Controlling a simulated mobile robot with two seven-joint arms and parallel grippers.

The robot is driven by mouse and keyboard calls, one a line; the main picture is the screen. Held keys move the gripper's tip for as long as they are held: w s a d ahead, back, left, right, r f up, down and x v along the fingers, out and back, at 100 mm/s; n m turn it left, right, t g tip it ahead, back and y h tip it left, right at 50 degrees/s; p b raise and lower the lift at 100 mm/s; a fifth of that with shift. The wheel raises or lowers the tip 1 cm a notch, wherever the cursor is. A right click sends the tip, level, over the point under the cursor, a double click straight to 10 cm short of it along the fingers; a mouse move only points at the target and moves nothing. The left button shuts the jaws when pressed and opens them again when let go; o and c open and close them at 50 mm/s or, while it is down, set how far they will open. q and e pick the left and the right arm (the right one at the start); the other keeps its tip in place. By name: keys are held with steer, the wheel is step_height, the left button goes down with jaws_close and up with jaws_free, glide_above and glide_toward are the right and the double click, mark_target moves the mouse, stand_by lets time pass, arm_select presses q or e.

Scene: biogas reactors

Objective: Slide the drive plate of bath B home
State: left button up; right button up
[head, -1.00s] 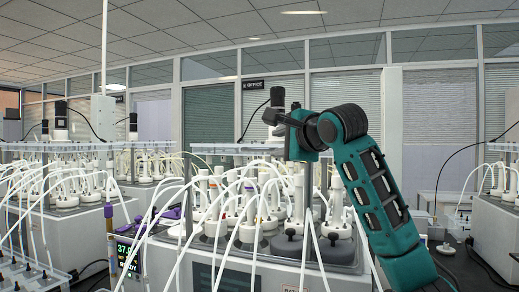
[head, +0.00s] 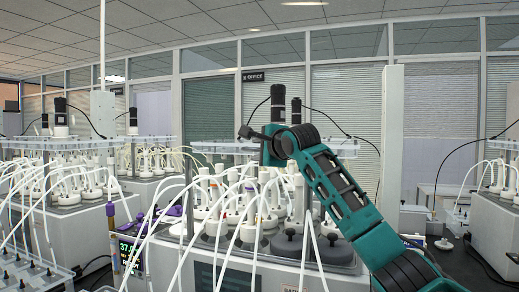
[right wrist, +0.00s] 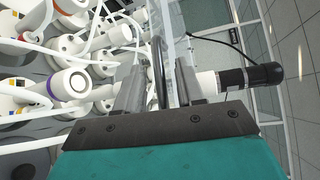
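The drive plate (head: 222,148) is a pale, translucent plate level above the bottles of the middle bath (head: 235,272). The bath's name on the front label is cut off. In the right wrist view, the fingers (right wrist: 158,85) stand apart. A dark, thin bar and a clear plate edge (right wrist: 171,35) show between or beyond them; I cannot tell whether either touches a finger. My left gripper is not in view.
A black-topped motor (head: 278,97) rises behind my right gripper and shows in the right wrist view (right wrist: 250,76). Many white tubes arch over the bottles (head: 245,228). Other baths stand left (head: 65,225) and right (head: 497,225).

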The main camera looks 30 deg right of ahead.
steer(key=shift+c, duration=0.5)
jaws_close()
steer(key=shift+a, duration=0.1)
